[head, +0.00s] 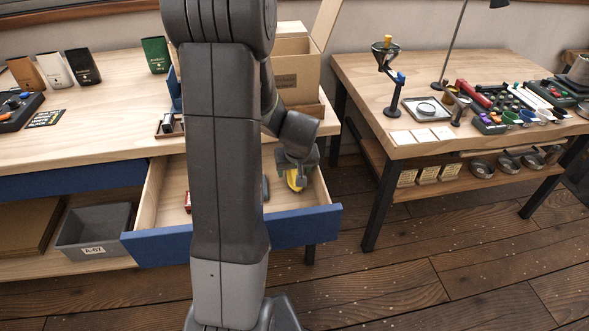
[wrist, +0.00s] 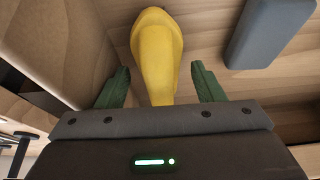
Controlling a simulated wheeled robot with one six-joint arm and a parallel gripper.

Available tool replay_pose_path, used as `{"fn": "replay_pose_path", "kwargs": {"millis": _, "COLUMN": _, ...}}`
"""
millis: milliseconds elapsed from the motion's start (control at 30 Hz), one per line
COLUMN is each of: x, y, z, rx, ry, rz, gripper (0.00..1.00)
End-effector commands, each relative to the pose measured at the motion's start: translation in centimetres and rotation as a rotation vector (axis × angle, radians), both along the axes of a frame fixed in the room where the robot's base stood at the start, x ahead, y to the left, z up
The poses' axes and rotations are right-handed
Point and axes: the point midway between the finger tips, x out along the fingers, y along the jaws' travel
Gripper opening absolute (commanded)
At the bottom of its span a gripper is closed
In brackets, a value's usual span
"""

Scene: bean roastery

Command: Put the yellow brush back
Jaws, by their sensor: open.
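The yellow brush (wrist: 157,50) lies in the open drawer, and its yellow part reaches between my gripper's two green fingers in the wrist view. My gripper (wrist: 160,88) is open, with a finger on each side of the brush and a visible gap on both sides. In the head view, my gripper (head: 297,181) is down inside the right part of the drawer (head: 225,231), with a bit of the yellow brush (head: 293,180) showing beside it. The rest of the brush is hidden by my gripper.
A grey-blue block (wrist: 268,32) lies in the drawer close to the right of the brush. A red item (head: 187,202) lies at the drawer's left. My arm hides the drawer's middle. The workbench top (head: 110,118) overhangs behind; a second table (head: 460,75) stands right.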

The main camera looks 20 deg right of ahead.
Motion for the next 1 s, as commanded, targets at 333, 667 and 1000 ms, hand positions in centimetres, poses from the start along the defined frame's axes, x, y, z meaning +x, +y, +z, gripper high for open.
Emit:
{"fn": "replay_pose_path", "kwargs": {"millis": 333, "x": -1.3, "y": 0.3, "z": 3.7, "rx": -0.003, "ry": -0.003, "rz": 0.0, "gripper": 0.61}}
{"fn": "replay_pose_path", "kwargs": {"millis": 667, "x": -3.5, "y": 0.8, "z": 9.3, "rx": -0.003, "ry": -0.003, "rz": 0.0, "gripper": 0.61}}
{"fn": "replay_pose_path", "kwargs": {"millis": 1000, "x": -4.5, "y": 1.1, "z": 11.4, "rx": 0.0, "ry": -0.001, "rz": -0.001, "gripper": 0.61}}
